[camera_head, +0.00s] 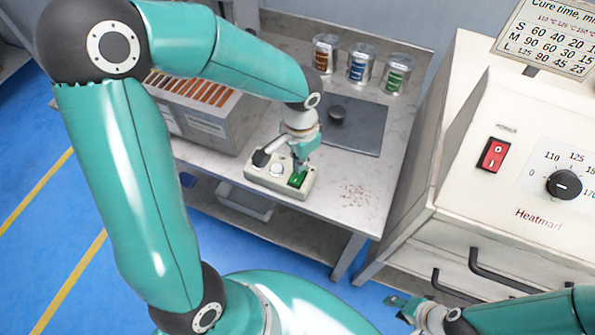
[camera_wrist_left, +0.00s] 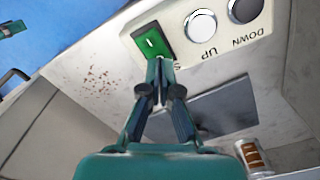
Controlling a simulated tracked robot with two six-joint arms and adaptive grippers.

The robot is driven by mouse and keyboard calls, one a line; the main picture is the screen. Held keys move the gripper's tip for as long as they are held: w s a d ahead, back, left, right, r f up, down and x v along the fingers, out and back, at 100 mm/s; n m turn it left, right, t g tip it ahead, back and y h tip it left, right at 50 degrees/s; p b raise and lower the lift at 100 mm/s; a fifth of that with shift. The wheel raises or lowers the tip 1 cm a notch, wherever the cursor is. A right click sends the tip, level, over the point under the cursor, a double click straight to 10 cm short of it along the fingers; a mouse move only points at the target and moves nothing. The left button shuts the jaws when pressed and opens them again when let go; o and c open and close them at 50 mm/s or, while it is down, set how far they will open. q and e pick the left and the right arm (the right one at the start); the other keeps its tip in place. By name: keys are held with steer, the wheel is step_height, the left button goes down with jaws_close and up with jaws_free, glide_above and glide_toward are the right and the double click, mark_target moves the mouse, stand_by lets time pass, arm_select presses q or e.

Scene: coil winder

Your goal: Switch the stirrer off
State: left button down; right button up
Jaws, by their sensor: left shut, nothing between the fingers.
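A pale control box (camera_head: 262,177) sits on the grey bench. It carries a green rocker switch (camera_head: 297,180), a white button and a black button. In the left wrist view the green switch (camera_wrist_left: 150,40) shows a small white mark, with the white button (camera_wrist_left: 200,25) and black button (camera_wrist_left: 243,10) beside it, lettered UP and DOWN. My left gripper (camera_head: 301,167) is shut and empty, pointing down at the switch. Its fingertips (camera_wrist_left: 158,66) are at the switch's lower edge in the wrist view; I cannot tell whether they touch. My right gripper (camera_head: 400,303) is far off at the lower right.
Three cans (camera_head: 358,65) stand at the back of the bench. A dark plate (camera_head: 350,122) with a black knob lies before them. A rack of brown strips (camera_head: 195,90) is on the left. A cream oven (camera_head: 500,200) with a red switch (camera_head: 494,154) stands on the right.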

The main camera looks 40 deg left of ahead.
arm_select(q)
steer(key=shift+r+p, duration=1.85)
steer(key=shift+r, duration=0.9)
arm_select(e)
step_height(320, 180, up, 4)
steer(key=shift+r, duration=0.1)
